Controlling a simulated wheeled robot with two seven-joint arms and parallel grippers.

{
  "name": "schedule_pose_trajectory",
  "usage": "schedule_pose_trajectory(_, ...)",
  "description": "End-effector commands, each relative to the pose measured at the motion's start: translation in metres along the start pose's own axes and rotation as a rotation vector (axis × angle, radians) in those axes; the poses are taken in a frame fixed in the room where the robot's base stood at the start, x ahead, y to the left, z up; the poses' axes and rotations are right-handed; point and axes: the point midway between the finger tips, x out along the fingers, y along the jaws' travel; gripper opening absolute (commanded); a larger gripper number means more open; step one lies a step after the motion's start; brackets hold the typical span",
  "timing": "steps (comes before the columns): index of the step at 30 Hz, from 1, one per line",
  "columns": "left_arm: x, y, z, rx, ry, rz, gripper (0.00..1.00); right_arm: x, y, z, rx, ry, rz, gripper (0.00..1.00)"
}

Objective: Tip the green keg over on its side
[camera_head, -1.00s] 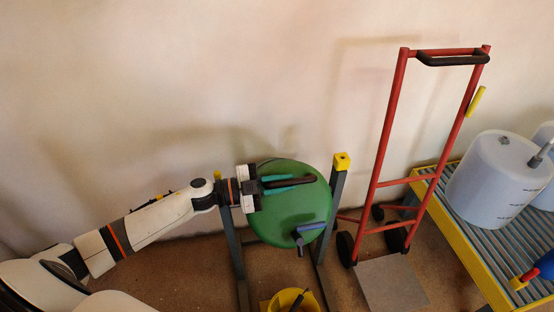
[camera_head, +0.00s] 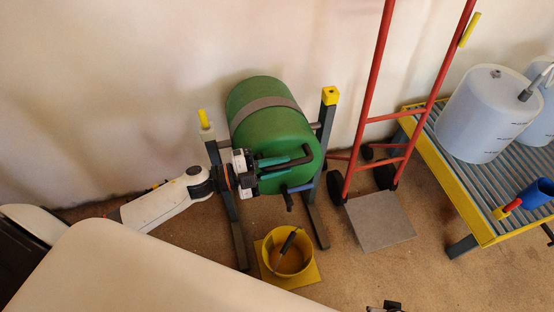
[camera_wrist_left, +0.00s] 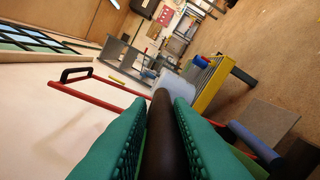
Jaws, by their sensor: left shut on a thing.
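The green keg (camera_head: 262,125), with a grey band around it, lies tilted in a dark metal stand (camera_head: 225,205) with yellow-capped posts. Its end with the fittings faces toward me and down. My left gripper (camera_head: 280,162) is shut on the keg's dark handle (camera_head: 306,155). In the left wrist view the teal fingers clasp this dark handle (camera_wrist_left: 160,130). A blue tap (camera_head: 301,188) sticks out low on the same end. The keg's underside is hidden. Only a small dark piece at the bottom edge may be my right gripper (camera_head: 385,306).
A yellow bucket (camera_head: 272,262) with a tool in it stands below the keg. A red hand truck (camera_head: 368,118) stands right of the stand. A yellow-edged ribbed platform (camera_head: 437,160) bears white containers (camera_head: 480,115) and a blue jug (camera_head: 537,194). The wall is close behind.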

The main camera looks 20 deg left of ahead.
Motion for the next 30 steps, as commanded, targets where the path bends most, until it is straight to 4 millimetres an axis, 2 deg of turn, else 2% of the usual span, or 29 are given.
schedule_pose_trajectory(1,-0.001,-0.005,-0.001,-0.009,0.003,-0.005,0.0,0.0,0.0,0.0,0.0,0.0,0.0,0.36)
schedule_pose_trajectory(11,-0.001,-0.005,-0.002,-0.009,0.006,-0.006,0.0,0.0,0.0,0.0,0.0,0.001,0.0,0.36)
schedule_pose_trajectory(12,-0.001,-0.005,-0.002,-0.009,0.006,-0.006,0.25,0.0,0.0,0.0,0.0,0.001,0.0,0.36)
schedule_pose_trajectory(15,-0.001,-0.004,-0.002,-0.007,0.006,-0.004,0.38,0.0,0.0,0.0,0.0,0.001,0.0,0.36)
schedule_pose_trajectory(24,-0.003,-0.002,-0.002,-0.003,0.004,-0.003,0.38,0.0,0.0,0.0,0.0,0.0,0.0,0.36)
schedule_pose_trajectory(26,-0.008,-0.002,-0.002,-0.002,0.005,-0.003,0.38,-0.001,0.0,0.0,0.0,0.0,0.0,0.36)
schedule_pose_trajectory(30,-0.03,-0.003,-0.001,-0.004,0.006,-0.006,0.38,0.0,0.0,0.0,0.0,-0.002,0.0,0.36)
